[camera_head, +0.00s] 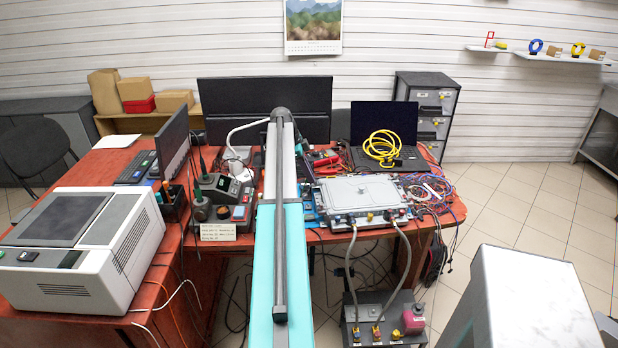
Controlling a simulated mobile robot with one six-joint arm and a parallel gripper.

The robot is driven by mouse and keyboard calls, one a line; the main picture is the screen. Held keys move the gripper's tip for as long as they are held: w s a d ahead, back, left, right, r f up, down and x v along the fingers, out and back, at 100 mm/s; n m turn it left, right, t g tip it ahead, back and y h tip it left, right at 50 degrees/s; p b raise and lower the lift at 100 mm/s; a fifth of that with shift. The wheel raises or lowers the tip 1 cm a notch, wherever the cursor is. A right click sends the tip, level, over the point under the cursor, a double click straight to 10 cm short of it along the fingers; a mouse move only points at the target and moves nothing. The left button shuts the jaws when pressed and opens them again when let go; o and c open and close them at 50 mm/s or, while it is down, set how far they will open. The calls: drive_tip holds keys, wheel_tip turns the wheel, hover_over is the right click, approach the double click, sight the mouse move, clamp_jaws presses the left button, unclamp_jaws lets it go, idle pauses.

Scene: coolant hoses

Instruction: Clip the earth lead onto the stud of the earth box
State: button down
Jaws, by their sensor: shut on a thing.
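My arm rises up the middle of the view, teal below and white with dark edges above, ending in a dark rounded joint. My gripper does not show; it is out of sight past or behind the arm. A dark grey box (384,335) stands low at the right of centre, with yellow, red and pink fittings on top. Two grey hoses (403,250) run down to it from a silver case (360,194) on the table. I cannot tell which part is the earth box's stud. No earth lead can be told apart among the cables.
The red-brown table (160,262) is crowded: a large grey machine (80,250) at left, monitors (310,92), a laptop (388,125) with a yellow coil (382,147), and tangled wires (432,190) at right. A pale block (520,305) stands at lower right. Tiled floor is free at right.

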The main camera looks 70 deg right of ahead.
drive_tip(key=shift+r+p, duration=0.3)
drive_tip(key=shift+r, duration=0.8)
drive_tip(key=shift+a+f, duration=0.25)
drive_tip(key=shift+a, duration=0.05)
drive_tip(key=shift+s+a+f+b, duration=0.1)
drive_tip(key=shift+a+f+b, duration=0.85)
drive_tip(key=shift+f, duration=0.75)
drive_tip(key=shift+s+a+f+b, duration=0.1)
drive_tip(key=shift+a+f+b, duration=0.65)
drive_tip(key=shift+a+f, duration=0.7)
drive_tip(key=shift+s+a+f+b, duration=0.1)
drive_tip(key=shift+a+f+b, duration=0.7)
drive_tip(key=shift+f, duration=1.15)
drive_tip(key=shift+f+b, duration=0.55)
drive_tip(key=shift+f, duration=0.3)
